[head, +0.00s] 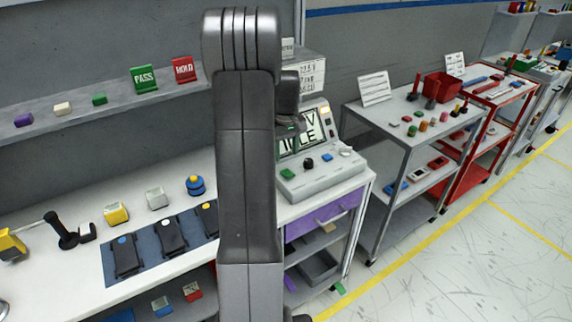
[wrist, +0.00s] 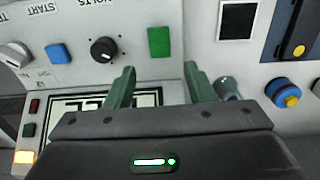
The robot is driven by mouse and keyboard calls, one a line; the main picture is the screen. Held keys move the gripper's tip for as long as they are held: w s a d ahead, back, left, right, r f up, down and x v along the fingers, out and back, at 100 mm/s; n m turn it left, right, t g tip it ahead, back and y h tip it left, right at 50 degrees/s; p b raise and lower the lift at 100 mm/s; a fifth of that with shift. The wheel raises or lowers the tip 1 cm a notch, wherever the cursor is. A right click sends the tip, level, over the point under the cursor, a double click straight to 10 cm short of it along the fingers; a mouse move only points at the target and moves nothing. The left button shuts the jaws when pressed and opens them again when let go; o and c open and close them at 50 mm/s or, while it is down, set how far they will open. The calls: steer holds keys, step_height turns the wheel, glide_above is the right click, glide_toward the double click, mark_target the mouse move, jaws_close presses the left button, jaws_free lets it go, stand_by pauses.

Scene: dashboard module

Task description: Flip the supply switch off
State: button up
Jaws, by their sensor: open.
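The grey dashboard module (head: 322,180) stands on the bench just right of my arm in the head view. Its sloped panel (wrist: 130,63) fills the upper left of the wrist view. A silvery, switch-like part (wrist: 15,53) sits at the panel's far left there, partly cut off; I cannot tell its position or read its label. Beside it are a blue button (wrist: 58,53), a black knob (wrist: 103,49) and a green button (wrist: 159,42). My gripper (wrist: 160,80) is open and empty, its green fingers apart over the panel and display. My arm hides part of the module in the head view.
The display (wrist: 80,103) has red, green and lit orange lamps beside it. A blue and yellow push button (wrist: 287,93) and a silvery cylinder (wrist: 228,87) stand right of my fingers. Black devices lie on a blue mat (head: 110,264). A metal cart (head: 353,108) stands to the right.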

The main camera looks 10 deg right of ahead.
mark_target(286, 171)
step_height(286, 171, down, 6)
steer(key=shift+f+p, duration=0.25)
steer(key=shift+p, duration=0.15)
